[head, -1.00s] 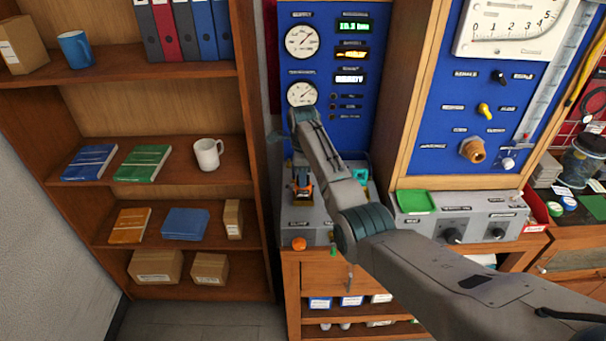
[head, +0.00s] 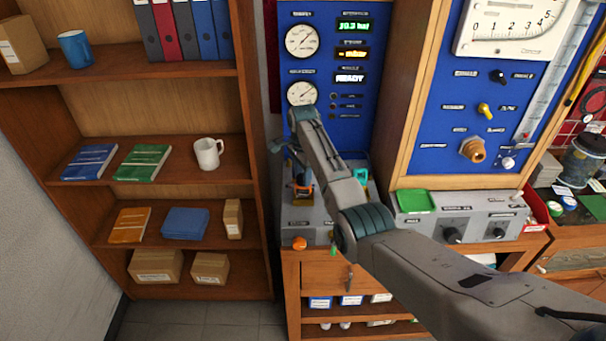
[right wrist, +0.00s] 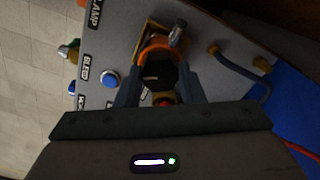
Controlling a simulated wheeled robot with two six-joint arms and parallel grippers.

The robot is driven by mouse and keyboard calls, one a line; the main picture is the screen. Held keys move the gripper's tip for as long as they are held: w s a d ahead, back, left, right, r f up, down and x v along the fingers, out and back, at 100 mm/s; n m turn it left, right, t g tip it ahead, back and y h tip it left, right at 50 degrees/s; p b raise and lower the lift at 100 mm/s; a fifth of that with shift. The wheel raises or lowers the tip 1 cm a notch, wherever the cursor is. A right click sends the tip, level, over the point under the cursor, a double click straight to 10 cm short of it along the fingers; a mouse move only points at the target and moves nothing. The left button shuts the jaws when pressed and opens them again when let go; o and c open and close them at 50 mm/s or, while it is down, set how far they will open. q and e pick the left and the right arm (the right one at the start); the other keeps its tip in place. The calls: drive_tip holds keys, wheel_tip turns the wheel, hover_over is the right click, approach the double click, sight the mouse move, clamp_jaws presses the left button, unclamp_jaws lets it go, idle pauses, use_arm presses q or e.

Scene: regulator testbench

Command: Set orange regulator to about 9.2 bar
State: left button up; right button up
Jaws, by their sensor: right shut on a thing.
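The orange regulator (right wrist: 158,52) shows in the right wrist view as an orange ring around a dark knob. The fingers of my right gripper (right wrist: 160,82) stand on both sides of that knob, shut on it. In the head view my right gripper (head: 302,184) is low over the grey bench box and mostly covers the regulator. The green display (head: 353,26) reads about 10.3 bar. The yellow display (head: 351,53) is too blurred to read, and the one below (head: 350,78) reads READY. The upper gauge (head: 302,41) has its needle toward the upper right. My left gripper is not in view.
A teal part (head: 361,176) stands right of my gripper, and an orange button (head: 299,243) is on the box's front.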

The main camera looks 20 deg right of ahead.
drive_tip(key=n, duration=0.5)
drive_tip(key=shift+r+n, duration=0.15)
drive_tip(key=shift+n, duration=0.15)
drive_tip(key=shift+w+n, duration=0.1)
drive_tip(key=shift+n, duration=2)
drive_tip(key=o, duration=1)
wheel_tip(320, 180, up, 11)
drive_tip(key=b, duration=0.4)
